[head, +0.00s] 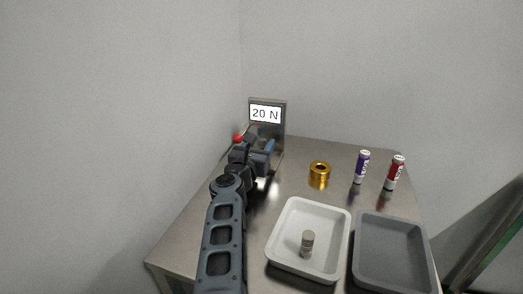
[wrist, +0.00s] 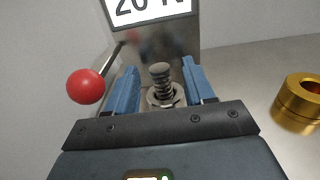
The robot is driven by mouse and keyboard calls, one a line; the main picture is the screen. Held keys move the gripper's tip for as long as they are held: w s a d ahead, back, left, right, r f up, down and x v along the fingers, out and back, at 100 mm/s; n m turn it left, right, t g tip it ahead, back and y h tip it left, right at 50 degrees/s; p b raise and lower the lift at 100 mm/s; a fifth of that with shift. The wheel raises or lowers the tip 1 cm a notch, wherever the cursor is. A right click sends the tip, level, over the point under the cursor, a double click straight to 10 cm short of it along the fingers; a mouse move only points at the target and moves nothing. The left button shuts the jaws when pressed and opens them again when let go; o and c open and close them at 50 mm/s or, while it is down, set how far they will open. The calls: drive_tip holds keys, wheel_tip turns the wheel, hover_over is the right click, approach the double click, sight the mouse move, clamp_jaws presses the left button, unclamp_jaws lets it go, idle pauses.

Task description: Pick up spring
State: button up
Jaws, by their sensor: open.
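The spring (wrist: 161,76) is a small grey coil standing upright on a round metal seat at the foot of the "20 N" stand, seen in the wrist view. My gripper (wrist: 160,85) is open, with one blue finger on each side of the spring and gaps between. In the head view my gripper (head: 262,160) is at the stand, and my arm and gripper hide the spring there. In the white tray stands a small grey cylinder (head: 307,243); I cannot tell whether it is also a spring.
The stand with its "20 N" display (head: 266,114) and a red-knobbed lever (wrist: 86,86) rises close to my gripper. A gold cylinder (head: 319,172), a purple can (head: 362,167) and a red can (head: 396,172) stand rightward. A white tray (head: 283,222) and grey tray (head: 358,245) lie in front.

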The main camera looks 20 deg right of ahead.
drive_tip(key=shift+w+d, duration=0.1)
clamp_jaws()
idle(0.5)
drive_tip(key=shift+r, duration=0.1)
drive_tip(key=shift+r, duration=0.55)
drive_tip(key=r, duration=0.1)
drive_tip(key=r+p, duration=0.1)
drive_tip(key=d+r, duration=0.1)
drive_tip(key=r, duration=0.1)
drive_tip(key=shift+s+p, duration=0.3)
drive_tip(key=s+d+r+p, duration=0.3)
drive_tip(key=s+d+r, duration=0.2)
drive_tip(key=d, duration=0.3)
drive_tip(key=shift+s+d+r+p, duration=0.3)
drive_tip(key=shift+s+r, duration=0.05)
drive_tip(key=shift+s, duration=0.25)
